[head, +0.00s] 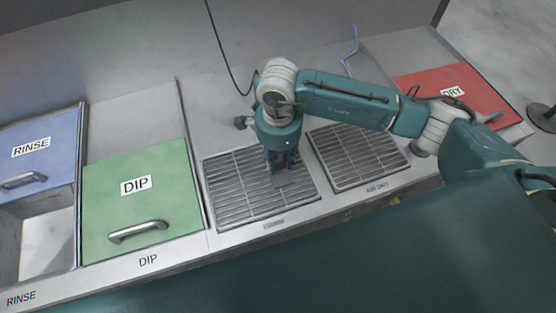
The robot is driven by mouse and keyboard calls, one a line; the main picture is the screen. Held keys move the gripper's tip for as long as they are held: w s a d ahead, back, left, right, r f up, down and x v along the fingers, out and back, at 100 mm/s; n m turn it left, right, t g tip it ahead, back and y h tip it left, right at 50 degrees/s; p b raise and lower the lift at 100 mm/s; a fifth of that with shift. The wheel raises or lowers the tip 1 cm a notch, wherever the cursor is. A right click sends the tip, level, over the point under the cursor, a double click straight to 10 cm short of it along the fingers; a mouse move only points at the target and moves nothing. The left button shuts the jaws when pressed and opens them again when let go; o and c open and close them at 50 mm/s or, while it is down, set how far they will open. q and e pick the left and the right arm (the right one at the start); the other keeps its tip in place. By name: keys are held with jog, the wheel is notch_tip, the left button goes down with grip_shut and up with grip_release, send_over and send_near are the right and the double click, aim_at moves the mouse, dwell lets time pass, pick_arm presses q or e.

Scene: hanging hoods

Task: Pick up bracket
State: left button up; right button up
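My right gripper (281,166) points straight down over the left metal grate (235,197). A small flat grey piece (283,180), which looks like the bracket, is right at its fingertips, over the grate. The fingers hide its upper part. I cannot tell whether the fingers are closed on the piece or only around it, nor whether it rests on the grate. My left gripper is not in view.
A second grate (356,156), labelled for air dry, lies to the right. A green DIP lid (145,205) and a blue RINSE lid (45,160) are at left, beside an open basin. A red DRY lid (470,92) is at right. A blue bent rod (350,52) stands behind.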

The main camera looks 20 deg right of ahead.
jog(key=shift+s+f, duration=0.1)
jog(key=shift+f, duration=0.85)
jog(key=shift+c, duration=0.3)
jog(key=c, duration=0.5)
grip_shut()
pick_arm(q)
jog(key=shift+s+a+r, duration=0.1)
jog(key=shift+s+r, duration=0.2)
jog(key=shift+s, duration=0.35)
